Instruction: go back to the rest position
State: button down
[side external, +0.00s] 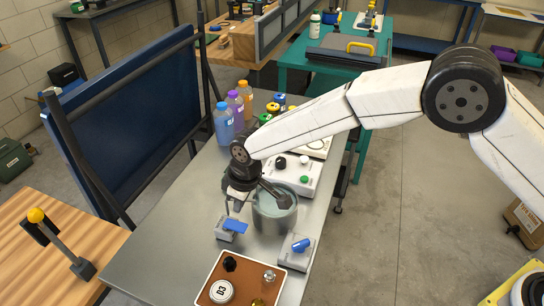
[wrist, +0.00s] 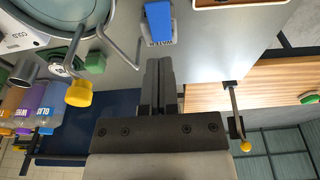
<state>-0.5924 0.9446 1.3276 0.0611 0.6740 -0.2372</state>
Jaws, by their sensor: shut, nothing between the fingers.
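My gripper (side external: 234,208) hangs over the grey metal bench (side external: 160,258), just left of a steel pot (side external: 272,218) and above a small block with a blue lever (side external: 234,227). I cannot tell from the side view how far its tips are above the block. In the wrist view my gripper (wrist: 159,64) shows its two fingers together with nothing between them. The blue lever (wrist: 158,22) lies beyond the fingertips there, apart from them. The pot (wrist: 70,15) is at the upper left of that view.
Several bottles (side external: 224,123) stand behind the pot, near a dark blue panel (side external: 130,120). A white control box (side external: 290,178) is beside the pot. A second blue-lever block (side external: 299,248) and a brown tray (side external: 240,278) are in front. Open floor (side external: 400,220) lies right.

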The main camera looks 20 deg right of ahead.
jog(key=shift+r, duration=0.2)
jog(key=s+d+r+m, duration=0.2)
jog(key=d+r, duration=0.1)
jog(key=d, duration=0.7)
jog(key=s+d+r+m, duration=0.2)
jog(key=s+d+r, duration=0.15)
jog(key=d, duration=0.55)
jog(key=s+d+r+m+t+h, duration=0.1)
jog(key=s+d+m, duration=0.4)
jog(key=s+d, duration=0.9)
jog(key=shift+s+d+r+h, duration=0.2)
jog(key=shift+s+r+h, duration=0.1)
jog(key=shift+s, duration=0.15)
